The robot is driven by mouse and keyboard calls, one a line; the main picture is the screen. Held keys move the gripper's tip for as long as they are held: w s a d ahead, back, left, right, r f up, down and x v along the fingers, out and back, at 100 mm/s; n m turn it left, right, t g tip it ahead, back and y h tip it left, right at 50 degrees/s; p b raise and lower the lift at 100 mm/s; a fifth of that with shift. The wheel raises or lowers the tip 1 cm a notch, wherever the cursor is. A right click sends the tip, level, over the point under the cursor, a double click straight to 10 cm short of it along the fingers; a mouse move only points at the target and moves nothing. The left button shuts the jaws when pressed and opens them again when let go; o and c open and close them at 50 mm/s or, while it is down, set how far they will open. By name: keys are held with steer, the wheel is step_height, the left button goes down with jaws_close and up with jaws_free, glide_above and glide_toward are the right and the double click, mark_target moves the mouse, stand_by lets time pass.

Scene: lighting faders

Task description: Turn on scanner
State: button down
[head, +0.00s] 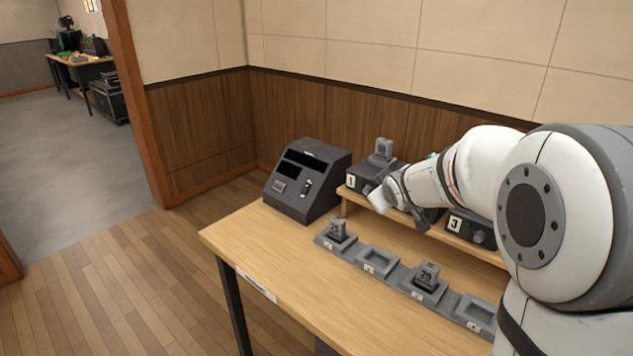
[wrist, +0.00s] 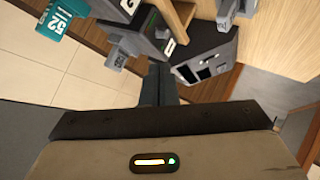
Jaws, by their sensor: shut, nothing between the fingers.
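A dark sloped console (head: 326,166), which may be the scanner, stands at the back left of the table. Its front has black panels, a small light grey panel and a small black-and-white part; I cannot tell whether it is on. It also shows in the wrist view (wrist: 222,52). My gripper (head: 420,222) is to the right of the console, apart from it, near the front of the raised shelf. In the wrist view its dark fingers (wrist: 160,72) are together and empty. My arm hides part of the shelf units.
Dark units labelled 1 (head: 360,180) and 3 (head: 470,232) stand on a raised wooden shelf (head: 470,246). A grey block (head: 382,150) sits in unit 1. A grey slotted tray (head: 352,246) holds grey blocks. The front table top (head: 290,262) is clear.

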mark_target(305, 188)
steer(key=w+a+f+n+y+b, duration=0.1)
steer(key=w+a+f+n+y, duration=0.3)
steer(key=a, duration=0.4)
steer(key=w+a+f+n+t+y+b, duration=0.1)
steer(key=w+a+f+n+y+b, duration=0.1)
steer(key=w+a+f+n+y, duration=0.3)
steer(key=w+a+n+y, duration=0.1)
steer(key=w+a, duration=0.1)
steer(key=w, duration=0.2)
steer(key=shift+a+f, duration=0.2)
steer(key=shift+a, duration=0.15)
steer(key=x, duration=1)
steer(key=shift+w+f, duration=0.1)
steer(key=shift+f, duration=0.05)
steer(key=shift+w+d+f+p, duration=0.3)
steer(key=shift+w+d+f, duration=0.45)
steer(key=shift+f, duration=0.05)
steer(key=shift+w+d+f, duration=0.25)
steer(key=shift+w+f, duration=0.05)
